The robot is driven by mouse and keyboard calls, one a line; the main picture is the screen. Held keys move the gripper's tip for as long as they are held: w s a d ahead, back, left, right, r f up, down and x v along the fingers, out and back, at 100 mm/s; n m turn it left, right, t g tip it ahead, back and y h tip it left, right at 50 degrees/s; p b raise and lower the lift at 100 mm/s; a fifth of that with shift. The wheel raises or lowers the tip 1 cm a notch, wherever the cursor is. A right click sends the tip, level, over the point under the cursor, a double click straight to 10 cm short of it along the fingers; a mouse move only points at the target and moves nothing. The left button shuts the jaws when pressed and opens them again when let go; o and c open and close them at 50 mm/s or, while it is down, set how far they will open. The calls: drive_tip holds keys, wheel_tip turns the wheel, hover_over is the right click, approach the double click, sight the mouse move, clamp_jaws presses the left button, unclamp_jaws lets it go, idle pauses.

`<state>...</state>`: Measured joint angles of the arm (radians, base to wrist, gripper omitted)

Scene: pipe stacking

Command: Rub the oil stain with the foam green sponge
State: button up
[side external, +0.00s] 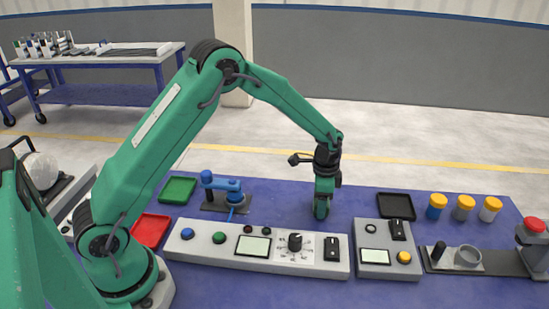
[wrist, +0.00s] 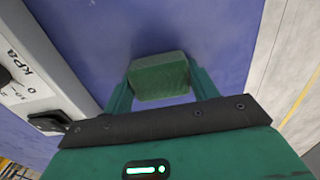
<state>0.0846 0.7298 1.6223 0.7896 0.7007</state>
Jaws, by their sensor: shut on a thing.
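My gripper (side external: 322,204) points down over the blue table top, behind the control panels. In the wrist view my gripper (wrist: 160,84) has its two green fingers shut on the sides of the green sponge (wrist: 160,75), a block with a rough face. The sponge is at or close above the table; I cannot tell whether it touches. In the side view the sponge blends with the green fingers. I cannot make out the oil stain; the table around the sponge shows only soft shading.
A long control panel (side external: 258,262) and a smaller panel (side external: 388,258) stand in front of my gripper. A small blue robot model (side external: 222,190) is to the left, a black tray (side external: 396,206) to the right. Several orange-capped jars (side external: 465,208) stand farther right.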

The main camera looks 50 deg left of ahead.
sight(335, 210)
drive_tip(key=w+d, duration=0.2)
drive_tip(key=d, duration=0.1)
drive_tip(key=shift+w, duration=0.4)
wheel_tip(335, 210, up, 8)
idle(0.3)
drive_tip(key=shift+r, duration=0.1)
idle(0.5)
